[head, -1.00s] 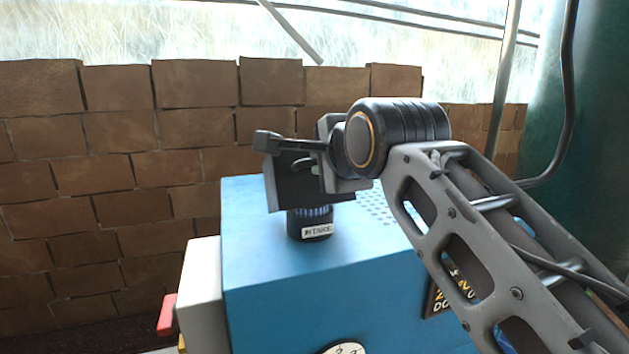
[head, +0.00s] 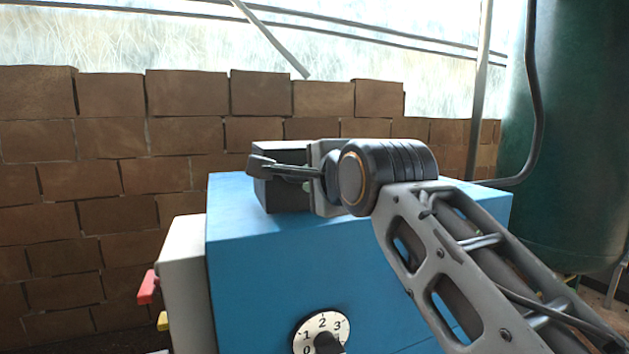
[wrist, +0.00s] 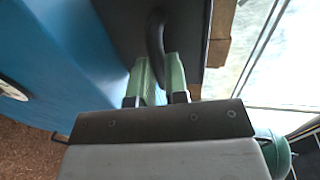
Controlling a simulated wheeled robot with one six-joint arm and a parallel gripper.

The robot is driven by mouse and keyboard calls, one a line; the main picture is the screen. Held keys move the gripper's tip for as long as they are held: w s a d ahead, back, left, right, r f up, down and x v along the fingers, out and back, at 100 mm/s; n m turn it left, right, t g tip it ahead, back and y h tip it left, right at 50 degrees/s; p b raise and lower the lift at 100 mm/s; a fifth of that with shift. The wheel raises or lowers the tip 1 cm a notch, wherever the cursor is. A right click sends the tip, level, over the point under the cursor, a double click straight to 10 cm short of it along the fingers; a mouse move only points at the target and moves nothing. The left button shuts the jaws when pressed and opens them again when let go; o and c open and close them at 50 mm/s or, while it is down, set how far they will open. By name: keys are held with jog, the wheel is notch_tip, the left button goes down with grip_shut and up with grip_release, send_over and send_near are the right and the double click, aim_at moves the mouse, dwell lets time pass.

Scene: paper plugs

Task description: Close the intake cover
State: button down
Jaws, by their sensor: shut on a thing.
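The blue machine box (head: 260,270) stands ahead of me, and its left face also fills the left of the wrist view (wrist: 55,50). A dark, flat-sided piece, seemingly the intake cover (head: 275,198), sits low over the box top. Its dark surface (wrist: 118,30) also shows in the wrist view. My gripper (wrist: 158,72) has green fingers on either side of a black curved handle (wrist: 155,35) and is shut on it. In the head view my gripper (head: 304,187) is right at the cover. The intake neck and its label are hidden, so I cannot tell whether the cover is seated.
A white dial (head: 322,325) with numbers is on the box front. A pale side unit (head: 185,270) with a red lever (head: 147,287) adjoins the left. A brick wall (head: 110,190) stands behind, a green tank (head: 570,140) at right.

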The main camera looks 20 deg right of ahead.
jog(key=shift+w+f, duration=0.1)
jog(key=shift+f, duration=0.6)
jog(key=c, duration=1.1)
grip_release()
jog(key=shift+r, duration=0.1)
jog(key=shift+r, duration=0.2)
